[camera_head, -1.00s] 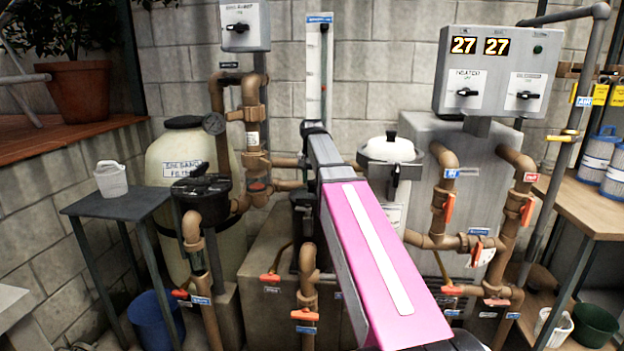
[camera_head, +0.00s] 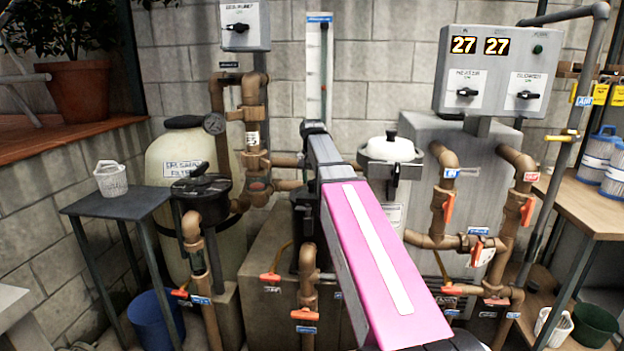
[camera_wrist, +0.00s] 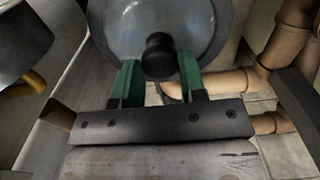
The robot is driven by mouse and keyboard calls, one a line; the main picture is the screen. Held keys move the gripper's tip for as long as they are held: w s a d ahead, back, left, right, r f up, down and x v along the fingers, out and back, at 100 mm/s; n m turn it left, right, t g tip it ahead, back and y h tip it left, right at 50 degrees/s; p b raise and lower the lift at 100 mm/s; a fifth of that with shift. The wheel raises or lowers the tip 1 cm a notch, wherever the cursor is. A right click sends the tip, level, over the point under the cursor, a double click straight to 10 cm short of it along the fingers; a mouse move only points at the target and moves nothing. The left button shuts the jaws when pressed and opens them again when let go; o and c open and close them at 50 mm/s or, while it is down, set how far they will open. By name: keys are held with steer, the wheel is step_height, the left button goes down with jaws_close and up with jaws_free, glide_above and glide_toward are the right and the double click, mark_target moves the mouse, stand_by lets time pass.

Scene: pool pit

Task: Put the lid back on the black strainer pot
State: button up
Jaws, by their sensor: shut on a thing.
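My gripper (camera_wrist: 160,84) shows in the wrist view with two green fingertips, shut on the black knob (camera_wrist: 159,56) of a round, grey, glossy lid (camera_wrist: 128,24). The lid fills the upper middle of that view, and its top edge is cut off. In the head view my own arm hides the gripper, and I cannot make out the lid there.
A white basket (camera_head: 111,179) stands on a small dark table (camera_head: 125,206) at the left. A cream filter tank (camera_head: 170,150), brown pipes (camera_head: 308,275) with orange valve handles and a white-domed vessel (camera_head: 391,150) crowd the middle. A blue bucket (camera_head: 155,320) stands below.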

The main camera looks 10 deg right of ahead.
steer(key=shift+f, duration=0.15)
stand_by(0.5)
steer(key=o, duration=1.1)
steer(key=shift+c, duration=0.2)
steer(key=shift+r, duration=0.2)
steer(key=shift+r, duration=3.35)
jaws_close()
